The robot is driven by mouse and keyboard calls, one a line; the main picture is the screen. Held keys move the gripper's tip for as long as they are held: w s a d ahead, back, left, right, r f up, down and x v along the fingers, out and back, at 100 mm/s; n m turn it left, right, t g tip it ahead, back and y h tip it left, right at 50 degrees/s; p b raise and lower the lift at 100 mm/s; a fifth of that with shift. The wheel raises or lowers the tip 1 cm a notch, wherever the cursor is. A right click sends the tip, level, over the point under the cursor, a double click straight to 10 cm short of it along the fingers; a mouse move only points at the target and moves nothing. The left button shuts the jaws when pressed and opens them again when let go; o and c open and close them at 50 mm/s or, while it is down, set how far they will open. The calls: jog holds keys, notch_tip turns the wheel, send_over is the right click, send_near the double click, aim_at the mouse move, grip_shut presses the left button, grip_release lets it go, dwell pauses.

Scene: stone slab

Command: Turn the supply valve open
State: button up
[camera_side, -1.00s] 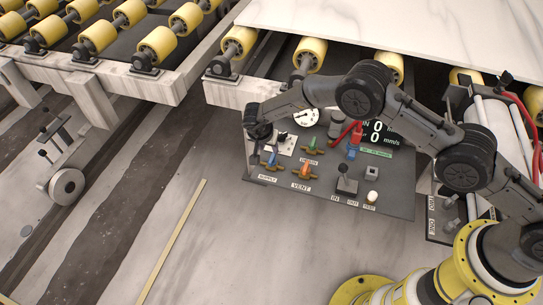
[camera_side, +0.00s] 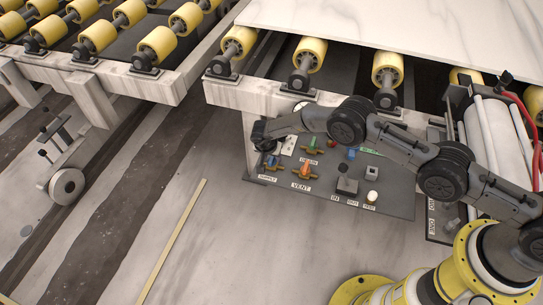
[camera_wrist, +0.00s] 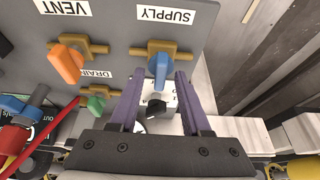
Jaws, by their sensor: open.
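The supply valve has a blue handle (camera_wrist: 160,70) on a brass body and sits beside the SUPPLY label (camera_wrist: 166,15) in the wrist view. In the side view its blue handle (camera_side: 272,161) shows at the panel's left, partly hidden by my arm's end. My gripper (camera_wrist: 161,75) is open, its two purple fingers on either side of the blue handle. Whether either finger touches the handle I cannot tell. In the wrist view the handle points roughly along the fingers, across the brass body.
The orange VENT handle (camera_wrist: 67,63) and green DRAIN handle (camera_wrist: 96,104) stand close by on the grey panel (camera_side: 330,193). A black knob (camera_wrist: 156,108) lies between my fingers, nearer the palm. A red hose (camera_wrist: 35,150) and blue fitting are at the lower left.

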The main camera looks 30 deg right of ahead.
grip_shut()
jog(key=shift+w+m+g+h, duration=0.1)
jog(key=shift+m+g+h, duration=0.2)
jog(key=shift+m, duration=0.8)
jog(key=shift+w+m+g+h, duration=0.15)
jog(key=shift+m+g, duration=0.25)
jog(key=shift+m, duration=0.7)
jog(key=shift+s, duration=0.15)
grip_release()
jog(key=shift+a, duration=0.1)
jog(key=v, duration=1.3)
jog(key=shift+r, duration=0.4)
